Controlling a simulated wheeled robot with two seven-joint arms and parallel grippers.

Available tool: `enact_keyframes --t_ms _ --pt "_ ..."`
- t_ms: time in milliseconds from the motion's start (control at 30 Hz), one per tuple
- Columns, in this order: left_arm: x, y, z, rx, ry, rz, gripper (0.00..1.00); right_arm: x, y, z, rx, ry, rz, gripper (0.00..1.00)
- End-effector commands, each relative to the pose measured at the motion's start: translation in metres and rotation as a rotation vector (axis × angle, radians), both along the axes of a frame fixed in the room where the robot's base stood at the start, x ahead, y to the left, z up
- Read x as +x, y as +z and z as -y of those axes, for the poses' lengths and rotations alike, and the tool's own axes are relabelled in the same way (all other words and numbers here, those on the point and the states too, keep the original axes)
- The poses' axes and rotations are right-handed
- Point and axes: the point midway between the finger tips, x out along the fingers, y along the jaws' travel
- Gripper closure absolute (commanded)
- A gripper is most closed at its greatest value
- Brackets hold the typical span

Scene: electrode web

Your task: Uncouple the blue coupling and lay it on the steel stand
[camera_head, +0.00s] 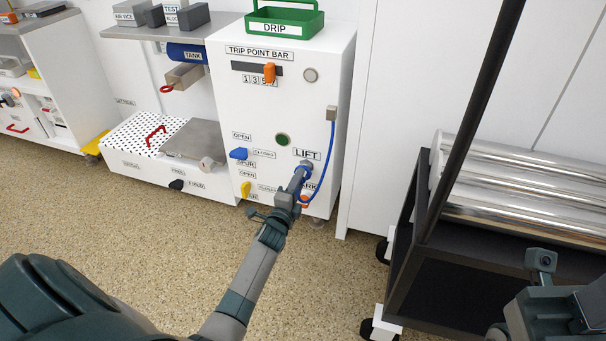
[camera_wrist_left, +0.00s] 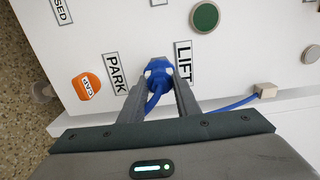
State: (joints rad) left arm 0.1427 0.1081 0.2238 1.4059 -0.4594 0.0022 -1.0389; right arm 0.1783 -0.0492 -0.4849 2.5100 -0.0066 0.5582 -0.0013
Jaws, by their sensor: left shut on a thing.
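The blue coupling (camera_wrist_left: 158,70) sits at the white cabinet's front, between the LIFT and PARK labels, with a blue hose on it. My left gripper (camera_wrist_left: 160,84) is shut on the coupling, one finger on each side. In the head view, my left gripper (camera_head: 303,176) reaches the cabinet below the LIFT label and mostly hides the coupling. Whether the coupling is still seated cannot be told. A flat grey steel plate (camera_head: 196,139), perhaps the steel stand, is left of the cabinet. My right wrist shows at the lower right; its fingertips are hidden.
The blue hose (camera_head: 331,150) runs to a fitting on the cabinet (camera_head: 340,75). An orange cap (camera_wrist_left: 86,86) is by the PARK label. Blue and yellow levers stick out left of LIFT. A dark cart (camera_head: 440,270) with shiny rolls stands right. Open floor lies in front.

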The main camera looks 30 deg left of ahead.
Motion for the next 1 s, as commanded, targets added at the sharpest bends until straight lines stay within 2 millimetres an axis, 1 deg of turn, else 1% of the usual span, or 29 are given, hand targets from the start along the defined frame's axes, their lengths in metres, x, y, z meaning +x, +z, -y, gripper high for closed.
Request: enact_keyframes --t_ms 533,1000 --pt "-0.002 0.0 0.001 0.0 0.0 0.0 0.99 0.0 0.002 0.0 0.0 0.0 0.0 0.69" --pt "-0.02 0.001 0.005 -0.001 0.0 0.0 0.99 0.0 0.011 0.0 0.0 0.0 0.0 0.69"
